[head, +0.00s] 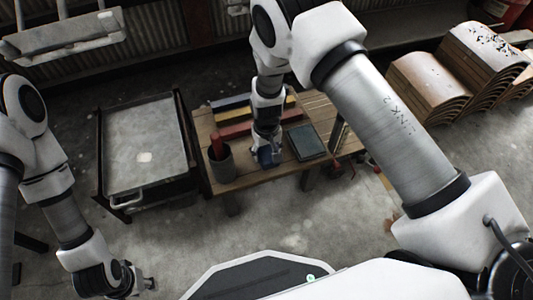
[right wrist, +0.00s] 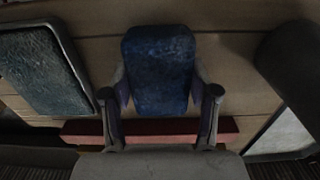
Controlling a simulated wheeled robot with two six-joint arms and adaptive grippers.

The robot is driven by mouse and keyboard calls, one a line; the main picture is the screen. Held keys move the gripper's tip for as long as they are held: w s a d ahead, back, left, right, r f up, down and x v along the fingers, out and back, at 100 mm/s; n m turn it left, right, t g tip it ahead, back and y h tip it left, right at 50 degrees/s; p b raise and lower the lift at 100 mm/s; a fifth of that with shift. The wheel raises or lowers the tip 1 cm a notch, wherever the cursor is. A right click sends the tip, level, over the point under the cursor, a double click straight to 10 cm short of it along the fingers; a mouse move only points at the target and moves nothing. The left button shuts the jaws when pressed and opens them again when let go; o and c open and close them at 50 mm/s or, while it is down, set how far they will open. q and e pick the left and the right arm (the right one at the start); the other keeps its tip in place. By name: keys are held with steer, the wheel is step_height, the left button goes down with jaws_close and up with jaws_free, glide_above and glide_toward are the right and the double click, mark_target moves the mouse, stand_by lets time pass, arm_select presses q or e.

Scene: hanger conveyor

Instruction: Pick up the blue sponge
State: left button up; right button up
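The blue sponge (right wrist: 158,68) lies over the wooden table (right wrist: 235,60) in the right wrist view, its long side pointing away from the palm. My right gripper (right wrist: 160,80) is around it, one finger close along each side. I cannot tell whether the fingers press on it or whether it is clear of the tabletop. In the head view my right gripper (head: 268,152) is low over the table, with the sponge mostly hidden by it. My left gripper (head: 145,284) is away at the lower left, over the floor; its fingers are too small to read.
A dark flat book-like block (head: 306,142) lies right of my right gripper. A dark cup (head: 222,165) with a red item stands left. Coloured bars (head: 232,115) lie behind. A grey cart (head: 150,140) stands left of the table; curved stacked sheets (head: 430,85) are at the back right.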

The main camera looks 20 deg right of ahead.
mark_target(266, 150)
steer(key=shift+r, duration=0.1)
stand_by(0.3)
step_height(266, 150, up, 5)
steer(key=p, duration=0.5)
steer(key=shift+p, duration=0.4)
steer(key=s+p, duration=1.6)
steer(key=p, duration=1.1)
steer(key=shift+a, duration=0.1)
